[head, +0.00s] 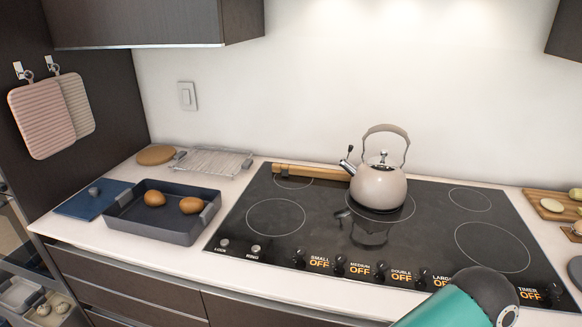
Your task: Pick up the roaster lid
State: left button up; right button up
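The roaster lid (80,208) is a flat dark-blue panel with a small grey knob. It lies on the white counter at the left in the head view, and its right part is hidden behind the roaster pan. The roaster pan (150,230) is dark grey-blue and rectangular with grey handles. It holds two brown potato-like items (191,205). A teal and black link of my arm shows at the bottom right. Neither gripper is in view.
A wire rack (212,162) and a round wooden board (156,155) lie behind the pan. A kettle (378,188) and a wooden rolling-pin-like item (310,172) are on the black cooktop (330,235). A wall cabinet (150,22) overhangs the left. A narrow counter strip in front is clear.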

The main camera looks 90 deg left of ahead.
aim_at(86, 205)
jog(key=z, duration=0.2)
jog(key=i, duration=0.2)
jog(key=u, duration=3.35)
jog(key=i, duration=0.3)
jog(key=u, duration=1.75)
jog(key=k, duration=0.6)
jog(key=u, duration=0.4)
jog(key=i, duration=1.65)
jog(key=z, duration=0.45)
